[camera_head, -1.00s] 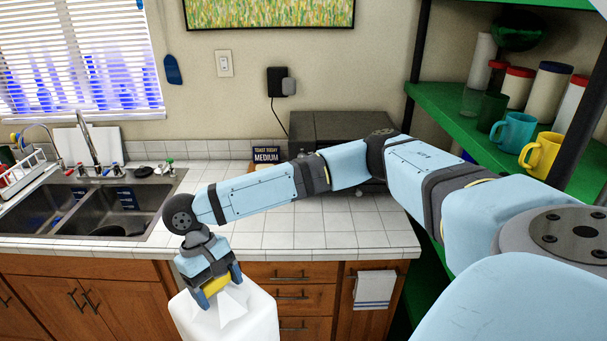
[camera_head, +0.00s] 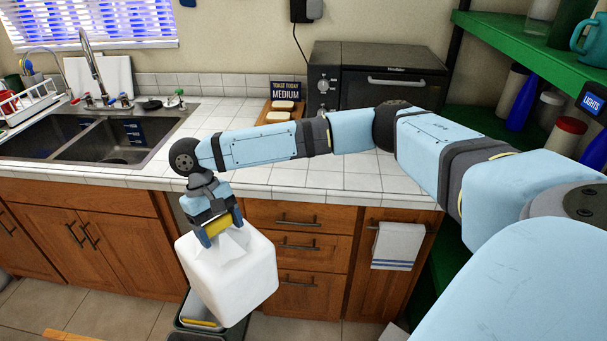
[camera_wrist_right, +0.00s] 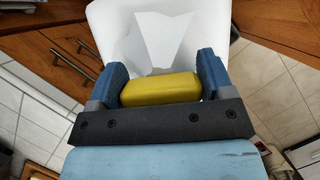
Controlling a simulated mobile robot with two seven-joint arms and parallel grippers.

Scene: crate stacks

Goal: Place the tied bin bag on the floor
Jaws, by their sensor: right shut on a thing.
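The white bin bag (camera_head: 228,278) hangs from my right gripper (camera_head: 218,228) in the head view, in front of the wooden cabinets and above the floor. The right gripper's blue fingers are shut on a yellow part (camera_head: 217,224) at the top of the bag. In the right wrist view the yellow part (camera_wrist_right: 160,89) sits between the two fingers, with the white bag (camera_wrist_right: 165,40) beyond it. The floor (camera_head: 105,317) shows at lower left, with pale tiles. My left gripper is not in view.
A dark open bin (camera_head: 185,325) stands on the floor below the bag, partly hidden by it. The tiled counter (camera_head: 330,185) with a sink (camera_head: 105,140) and toaster oven (camera_head: 390,80) is behind my arm. A green shelf (camera_head: 530,55) stands at right.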

